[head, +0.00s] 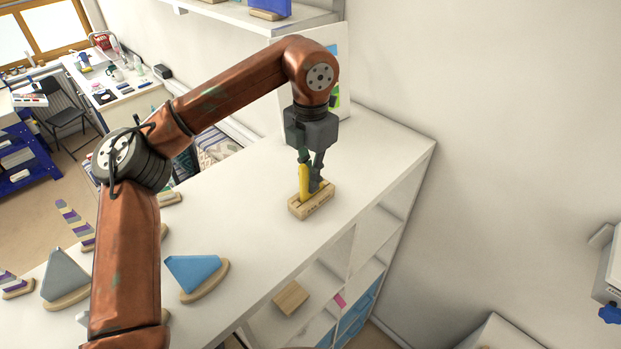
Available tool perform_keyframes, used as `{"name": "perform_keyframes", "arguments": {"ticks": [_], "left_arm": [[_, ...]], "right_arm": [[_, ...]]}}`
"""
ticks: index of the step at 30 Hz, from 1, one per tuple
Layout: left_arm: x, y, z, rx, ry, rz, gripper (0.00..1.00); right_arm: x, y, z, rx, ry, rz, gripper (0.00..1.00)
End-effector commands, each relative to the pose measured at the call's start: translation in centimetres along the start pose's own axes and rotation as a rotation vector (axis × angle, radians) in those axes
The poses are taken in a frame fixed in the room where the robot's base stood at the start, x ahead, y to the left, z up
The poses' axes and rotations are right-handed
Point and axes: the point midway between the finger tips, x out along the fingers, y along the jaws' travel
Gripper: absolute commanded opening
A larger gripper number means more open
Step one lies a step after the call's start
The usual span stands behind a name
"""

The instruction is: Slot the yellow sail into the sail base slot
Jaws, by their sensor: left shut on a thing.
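The yellow sail (304,180) is held upright in my left gripper (314,181), whose fingers point down. The sail base (311,203) is a light wooden block on the white shelf top, directly below the gripper. The sail's lower end meets the top of the base. I cannot tell how deep it sits in the slot, since the slot is mostly hidden behind the sail and fingers. My right gripper is not in this view.
A blue sail on a wooden base (194,274) and a grey sail on a base (66,276) stand at the left of the white shelf top (250,235). Striped pieces stand further left. A wall lies behind. The top around the sail base is clear.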

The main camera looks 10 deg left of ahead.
Motion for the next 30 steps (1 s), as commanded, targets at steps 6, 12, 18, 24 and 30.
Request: {"name": "perform_keyframes", "arguments": {"ticks": [6, 12, 18, 24, 30], "left_arm": [[0.34, -0.02, 0.00, 0.000, 0.000, 0.000, 0.00], [0.58, -0.02, 0.00, 0.000, 0.000, 0.000, 0.00], [0.64, -0.01, 0.00, 0.000, 0.000, 0.000, 0.00], [0.69, -0.01, -0.01, 0.000, 0.001, 0.000, 0.00], [0.70, -0.01, -0.01, 0.000, 0.004, -0.002, 0.00]], "right_arm": [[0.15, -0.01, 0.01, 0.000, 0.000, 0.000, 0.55], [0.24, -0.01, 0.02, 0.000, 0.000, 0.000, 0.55], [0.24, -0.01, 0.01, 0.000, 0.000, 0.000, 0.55], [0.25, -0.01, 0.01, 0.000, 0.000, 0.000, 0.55], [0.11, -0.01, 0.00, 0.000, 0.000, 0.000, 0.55]]}}
